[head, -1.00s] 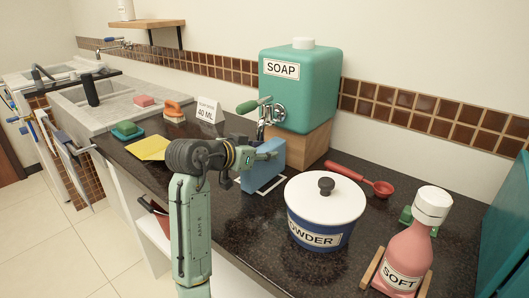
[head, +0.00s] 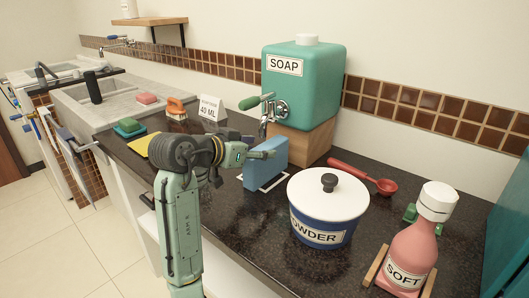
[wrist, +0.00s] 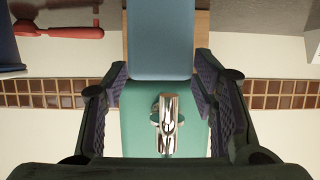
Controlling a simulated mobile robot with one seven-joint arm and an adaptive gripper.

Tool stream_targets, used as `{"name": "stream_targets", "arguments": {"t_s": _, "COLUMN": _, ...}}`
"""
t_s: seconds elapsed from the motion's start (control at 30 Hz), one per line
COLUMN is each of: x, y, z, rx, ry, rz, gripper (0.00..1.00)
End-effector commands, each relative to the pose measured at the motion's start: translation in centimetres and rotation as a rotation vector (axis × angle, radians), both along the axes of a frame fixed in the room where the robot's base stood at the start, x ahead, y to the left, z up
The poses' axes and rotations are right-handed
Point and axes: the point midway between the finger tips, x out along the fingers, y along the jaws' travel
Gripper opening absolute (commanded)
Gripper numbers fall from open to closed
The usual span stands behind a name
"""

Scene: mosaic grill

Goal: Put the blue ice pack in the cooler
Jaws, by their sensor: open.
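A blue block-like container (head: 266,165), the only thing resembling a blue ice pack, stands upright on a white outlined square (head: 270,184) under the soap dispenser's tap. It also shows in the wrist view (wrist: 160,40), at the top centre. My gripper (head: 262,155) is open, just left of the block in the head view. In the wrist view my gripper (wrist: 160,85) has its fingers spread on either side, with the block beyond the tips and nothing clasped. Whether a finger touches it I cannot tell. No cooler is recognisable.
The teal soap dispenser (head: 318,85) stands on a wooden block (head: 305,143) behind. A sponge (head: 130,126) and brush (head: 176,110) lie to the left.

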Motion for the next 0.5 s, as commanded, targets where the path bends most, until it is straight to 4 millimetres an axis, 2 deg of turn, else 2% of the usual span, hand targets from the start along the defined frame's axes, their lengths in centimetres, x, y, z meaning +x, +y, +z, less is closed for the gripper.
{"name": "stream_targets", "arguments": {"t_s": 0.1, "x": -2.0, "y": 1.6, "z": 0.9, "rx": 0.002, "ry": -0.005, "rz": 0.005, "gripper": 0.53}}
{"name": "stream_targets", "arguments": {"t_s": 0.3, "x": -4.7, "y": 3.5, "z": 2.3, "rx": 0.002, "ry": -0.001, "rz": 0.003, "gripper": 0.53}}
{"name": "stream_targets", "arguments": {"t_s": 0.5, "x": -6.0, "y": 4.3, "z": 3.0, "rx": 0.0, "ry": 0.0, "rz": 0.001, "gripper": 0.53}}
